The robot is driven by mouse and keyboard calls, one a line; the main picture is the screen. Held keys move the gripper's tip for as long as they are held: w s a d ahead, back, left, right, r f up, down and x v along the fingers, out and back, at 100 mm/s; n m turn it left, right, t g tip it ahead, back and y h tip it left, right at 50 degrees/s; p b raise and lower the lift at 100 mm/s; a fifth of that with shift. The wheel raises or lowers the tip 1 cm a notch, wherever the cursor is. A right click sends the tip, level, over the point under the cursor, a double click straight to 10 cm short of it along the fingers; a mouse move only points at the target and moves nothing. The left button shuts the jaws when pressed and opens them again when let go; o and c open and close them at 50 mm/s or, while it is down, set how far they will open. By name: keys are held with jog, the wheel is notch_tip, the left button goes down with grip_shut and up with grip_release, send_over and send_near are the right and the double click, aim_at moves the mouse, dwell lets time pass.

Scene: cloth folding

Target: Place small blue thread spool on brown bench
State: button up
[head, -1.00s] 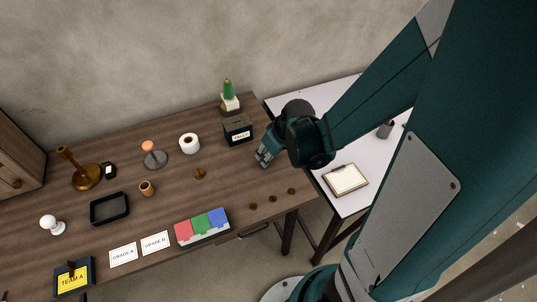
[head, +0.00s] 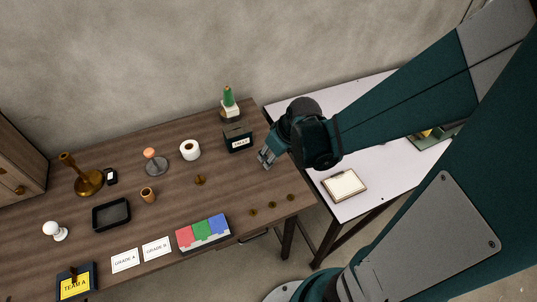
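The brown bench (head: 110,256) is the long wooden table filling the left and middle of the head view. My gripper (head: 265,158) is above its right end, just right of and in front of a black box with a white label (head: 238,137). The fingers are small and partly turned away, so I cannot tell whether they are open or hold anything. I do not make out a small blue thread spool anywhere; my arm hides part of the white table (head: 362,206).
The bench holds a white roll (head: 190,150), a green cone (head: 229,97), a black tray (head: 111,214), a red, green and blue card holder (head: 202,232) and several small brass pieces. A clipboard (head: 344,185) lies on the white table. Bare wood lies around the bench's middle.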

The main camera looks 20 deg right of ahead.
jog(key=p+v, duration=0.2)
jog(key=v, duration=0.5)
dwell(0.3)
jog(key=shift+r, duration=0.1)
dwell(0.6)
jog(key=s+a+r+m+t, duration=0.1)
jog(key=s+a+r, duration=0.1)
jog(key=r, duration=0.5)
jog(key=s+a+r+m+t+h, duration=0.1)
jog(key=s+a+r+m+t, duration=0.1)
jog(key=s+r, duration=0.3)
jog(key=shift+s+a+r+m, duration=0.3)
jog(key=shift+a+r, duration=0.45)
jog(key=shift+r, duration=0.9)
